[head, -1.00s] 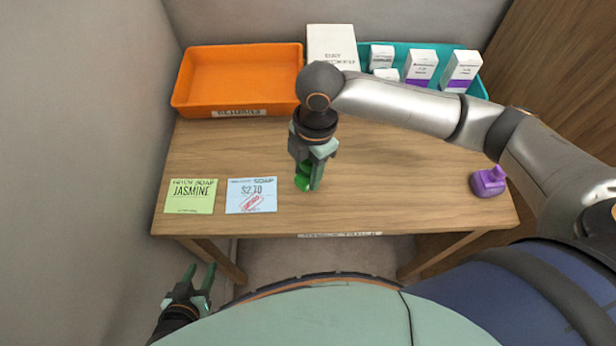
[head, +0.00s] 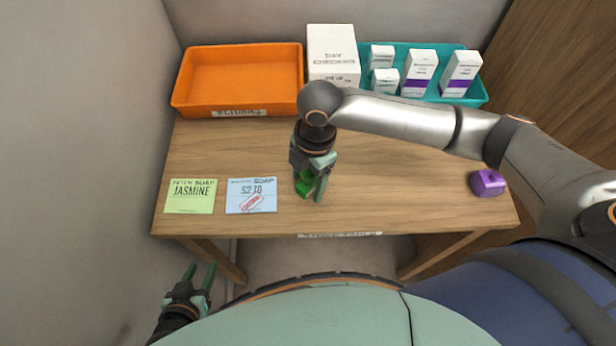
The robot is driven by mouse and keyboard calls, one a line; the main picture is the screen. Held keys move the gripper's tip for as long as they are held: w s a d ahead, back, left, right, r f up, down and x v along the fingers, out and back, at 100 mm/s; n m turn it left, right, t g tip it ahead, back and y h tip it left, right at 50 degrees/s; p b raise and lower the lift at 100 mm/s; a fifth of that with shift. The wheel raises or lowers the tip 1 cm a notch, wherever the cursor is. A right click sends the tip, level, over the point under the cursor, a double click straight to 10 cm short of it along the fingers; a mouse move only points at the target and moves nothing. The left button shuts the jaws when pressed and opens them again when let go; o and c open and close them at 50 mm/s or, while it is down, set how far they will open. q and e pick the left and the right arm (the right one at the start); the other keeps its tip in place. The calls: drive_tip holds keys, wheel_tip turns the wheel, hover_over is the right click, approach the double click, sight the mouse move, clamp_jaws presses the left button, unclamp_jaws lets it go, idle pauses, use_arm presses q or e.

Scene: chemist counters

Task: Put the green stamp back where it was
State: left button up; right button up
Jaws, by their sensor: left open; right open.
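The green stamp (head: 305,187) is on the wooden table, right of the blue price card. My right gripper (head: 312,188) is over it with its fingers open, one in front to the right of the stamp. The fingers partly hide the stamp, and I cannot tell if they touch it. My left gripper (head: 201,277) is open and empty, low at the left, off the table's front edge.
A purple stamp (head: 488,183) is at the table's right. A green card (head: 190,196) and a blue card (head: 251,195) with a red mark lie at the left. An orange tray (head: 240,78), a white box (head: 332,55) and a teal tray (head: 482,98) of small boxes line the back.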

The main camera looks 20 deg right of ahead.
drive_tip(key=r, duration=0.8)
drive_tip(key=d+r, duration=0.1)
drive_tip(key=r, duration=0.3)
drive_tip(key=shift+w+r+p, duration=0.2)
drive_tip(key=shift+w+p, duration=0.15)
drive_tip(key=shift+p, duration=0.05)
drive_tip(key=shift+s+f, duration=0.1)
